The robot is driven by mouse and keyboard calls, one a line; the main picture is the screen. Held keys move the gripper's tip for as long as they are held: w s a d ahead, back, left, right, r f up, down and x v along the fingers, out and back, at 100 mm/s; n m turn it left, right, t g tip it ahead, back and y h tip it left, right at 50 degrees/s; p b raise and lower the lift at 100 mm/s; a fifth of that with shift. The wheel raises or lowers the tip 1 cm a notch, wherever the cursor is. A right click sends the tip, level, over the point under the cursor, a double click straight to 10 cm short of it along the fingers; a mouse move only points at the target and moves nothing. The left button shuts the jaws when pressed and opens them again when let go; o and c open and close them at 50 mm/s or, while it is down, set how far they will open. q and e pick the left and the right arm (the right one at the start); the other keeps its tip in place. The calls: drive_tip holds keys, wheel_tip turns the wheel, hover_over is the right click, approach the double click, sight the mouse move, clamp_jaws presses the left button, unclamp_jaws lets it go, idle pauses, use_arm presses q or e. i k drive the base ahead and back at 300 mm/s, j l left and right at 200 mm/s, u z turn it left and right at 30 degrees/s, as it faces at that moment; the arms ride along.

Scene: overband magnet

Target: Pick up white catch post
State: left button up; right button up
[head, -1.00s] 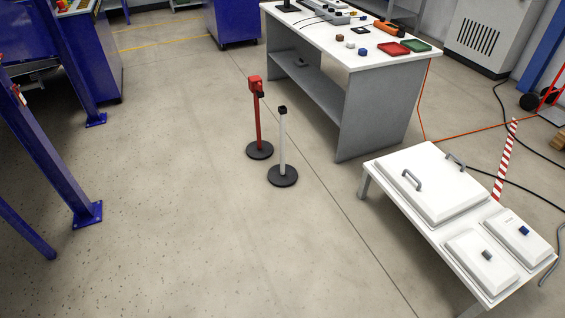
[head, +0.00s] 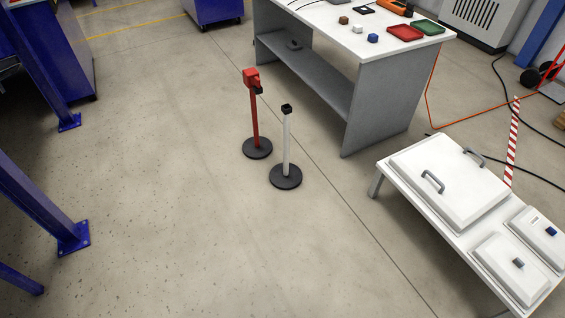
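The white catch post (head: 287,146) stands upright on a round black base on the floor, near the middle of the head view. It has a black cap on top. A red post (head: 254,117) with a red head and a black base stands just behind it to the left. The two bases are close together, with a small gap between them. Neither of my grippers is in view.
A workbench (head: 377,111) with a lower shelf stands behind the posts to the right. A low white table (head: 380,181) with lidded panels is at the right. Blue steel columns (head: 40,201) stand at the left. The floor in front of the posts is clear.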

sight(285, 175)
drive_tip(key=i+j+z, duration=0.1)
drive_tip(key=i+j, duration=0.85)
drive_tip(key=i+j+z, duration=0.15)
drive_tip(key=i+j, duration=0.35)
drive_tip(key=i+j+z, duration=0.1)
drive_tip(key=i+j, duration=0.3)
drive_tip(key=j, duration=0.2)
drive_tip(key=i+j+z, duration=0.1)
drive_tip(key=i+j, duration=0.35)
drive_tip(key=j, duration=0.15)
